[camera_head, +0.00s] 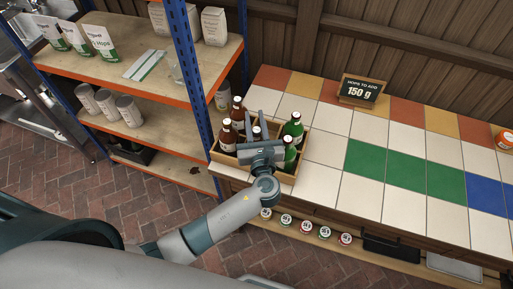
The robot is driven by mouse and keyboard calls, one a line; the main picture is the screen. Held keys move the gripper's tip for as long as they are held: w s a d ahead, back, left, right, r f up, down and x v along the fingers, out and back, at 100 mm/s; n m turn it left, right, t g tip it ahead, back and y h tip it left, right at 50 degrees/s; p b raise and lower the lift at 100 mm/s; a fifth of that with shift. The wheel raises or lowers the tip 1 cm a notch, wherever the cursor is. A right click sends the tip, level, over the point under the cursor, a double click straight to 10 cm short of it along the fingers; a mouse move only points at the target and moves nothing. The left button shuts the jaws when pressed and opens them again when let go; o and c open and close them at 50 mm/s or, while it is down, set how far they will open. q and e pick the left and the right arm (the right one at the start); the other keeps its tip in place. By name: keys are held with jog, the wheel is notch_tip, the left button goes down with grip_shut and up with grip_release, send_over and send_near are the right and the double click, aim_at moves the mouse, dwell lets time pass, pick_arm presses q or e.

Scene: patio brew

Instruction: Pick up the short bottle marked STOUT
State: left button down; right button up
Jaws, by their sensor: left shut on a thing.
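A wooden crate (216,155) with several bottles stands at the left end of the tiled counter. Brown bottles (227,136) are on its left side and green bottles (293,129) on its right. My left gripper (261,126) reaches over the middle of the crate. It is shut on a dark bottle (257,133), of which only the top shows between the fingers. The gripper body hides the rest of this bottle and part of the crate. No bottle label is readable, so I cannot tell which is marked STOUT. My right gripper is out of view.
A shelf rack with a blue post (190,70) stands close left of the crate. A small sign (361,91) reading "150 g" stands at the counter's back. An orange-lidded jar (505,139) is at far right. The tiles (358,193) right of the crate are clear.

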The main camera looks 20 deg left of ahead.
pick_arm(q)
jog(key=shift+r, duration=0.25)
notch_tip(320, 180, up, 10)
jog(key=b, duration=0.1)
dwell(0.5)
jog(key=shift+f, duration=0.15)
